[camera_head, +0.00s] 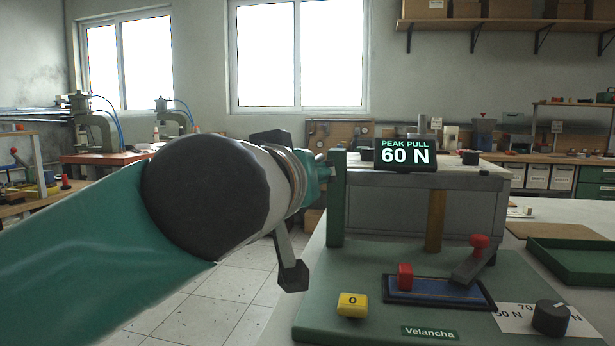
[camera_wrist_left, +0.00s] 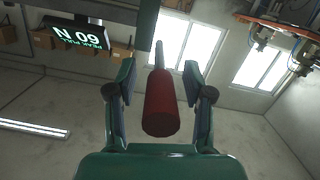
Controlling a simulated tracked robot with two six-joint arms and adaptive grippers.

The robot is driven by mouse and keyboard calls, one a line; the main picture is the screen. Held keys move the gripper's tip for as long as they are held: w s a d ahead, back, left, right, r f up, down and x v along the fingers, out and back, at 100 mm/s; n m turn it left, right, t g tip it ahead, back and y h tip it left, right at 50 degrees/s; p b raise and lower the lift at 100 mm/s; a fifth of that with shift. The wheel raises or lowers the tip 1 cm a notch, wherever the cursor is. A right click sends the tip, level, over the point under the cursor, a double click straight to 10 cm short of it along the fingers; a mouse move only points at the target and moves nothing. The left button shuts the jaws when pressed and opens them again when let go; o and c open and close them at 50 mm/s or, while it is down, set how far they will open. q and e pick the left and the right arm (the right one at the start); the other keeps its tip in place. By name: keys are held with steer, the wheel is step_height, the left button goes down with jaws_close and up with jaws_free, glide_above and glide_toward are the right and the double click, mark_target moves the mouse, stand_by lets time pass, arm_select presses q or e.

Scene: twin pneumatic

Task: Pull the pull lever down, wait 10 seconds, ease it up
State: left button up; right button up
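The pull lever shows in the left wrist view as a red cylindrical handle (camera_wrist_left: 162,103) on a thin grey rod. My left gripper (camera_wrist_left: 162,82) is open, with one finger on each side of the handle. A gap shows between the handle and each finger. In the head view my left wrist comes in from the left, reaches toward the green post (camera_head: 337,200) of the test stand and hides the handle. A display (camera_head: 405,155) on the stand reads "PEAK PULL 60 N" and also shows upside down in the wrist view (camera_wrist_left: 76,36). My right gripper is not in view.
The stand's green base (camera_head: 385,262) carries a yellow button (camera_head: 352,305) marked 0, a red block (camera_head: 405,276), a red-knobbed small lever (camera_head: 478,246) and a black dial (camera_head: 550,318). A green tray (camera_head: 580,262) lies at the right. Other benches stand behind.

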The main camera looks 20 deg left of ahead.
arm_select(q)
steer(key=s+r, duration=0.1)
steer(key=s, duration=1.1)
steer(key=shift+d+r, duration=0.25)
steer(key=shift+r, duration=0.05)
steer(key=shift+w, duration=0.1)
